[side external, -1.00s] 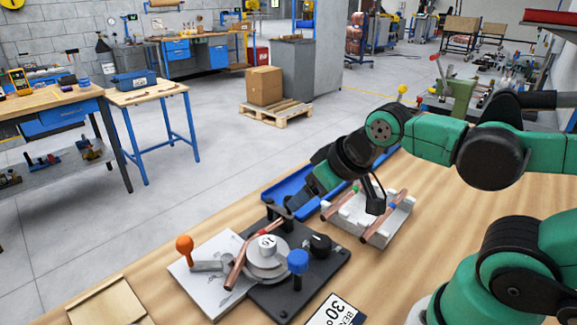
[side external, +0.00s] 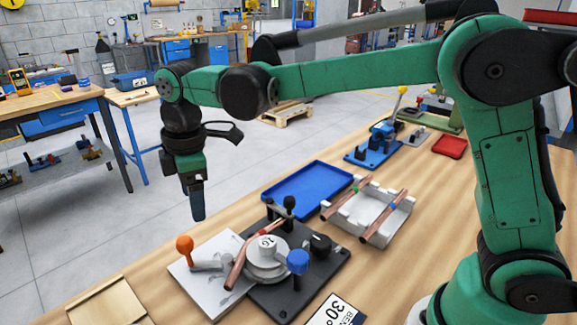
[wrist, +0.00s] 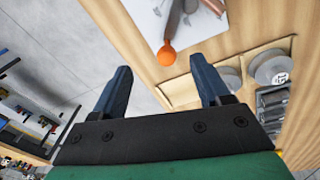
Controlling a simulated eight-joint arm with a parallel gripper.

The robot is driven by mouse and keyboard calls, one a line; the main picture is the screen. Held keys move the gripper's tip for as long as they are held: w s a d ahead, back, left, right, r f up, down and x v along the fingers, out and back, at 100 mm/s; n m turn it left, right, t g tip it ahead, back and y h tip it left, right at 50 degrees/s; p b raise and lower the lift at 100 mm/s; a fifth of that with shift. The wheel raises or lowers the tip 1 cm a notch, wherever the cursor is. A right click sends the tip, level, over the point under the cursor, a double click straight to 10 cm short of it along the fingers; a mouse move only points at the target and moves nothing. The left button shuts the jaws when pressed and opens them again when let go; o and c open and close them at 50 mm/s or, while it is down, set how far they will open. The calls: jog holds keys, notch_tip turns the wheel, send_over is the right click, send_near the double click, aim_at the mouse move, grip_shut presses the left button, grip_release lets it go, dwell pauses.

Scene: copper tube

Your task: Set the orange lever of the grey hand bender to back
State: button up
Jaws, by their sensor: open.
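The grey hand bender (side external: 330,262) sits on the wooden bench, with a round die marked 16 (side external: 266,246) on top. Its orange lever (side external: 184,245) has a round knob and a grey arm pointing left over a white plate. A copper tube (side external: 236,270) lies along the die. My gripper (side external: 197,217) points down above and behind the lever's knob, apart from it. In the wrist view the gripper (wrist: 160,72) is open and empty, with the orange knob (wrist: 167,56) showing between the fingertips, beyond them. The exact height gap is hard to tell.
A blue-knobbed pin (side external: 297,262) and a black-knobbed post (side external: 289,203) rise from the bender. A blue tray (side external: 300,188) and a white rack with copper tubes (side external: 385,228) stand behind and to the right. A shallow wooden tray (side external: 108,302) lies in front left.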

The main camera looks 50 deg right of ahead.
aim_at(184, 238)
jog(key=a+f+n, duration=0.1)
jog(key=w+a+f+n+g, duration=0.1)
jog(key=shift+a+f, duration=0.1)
jog(key=shift+a, duration=0.25)
jog(key=shift+f, duration=2.8)
grip_shut()
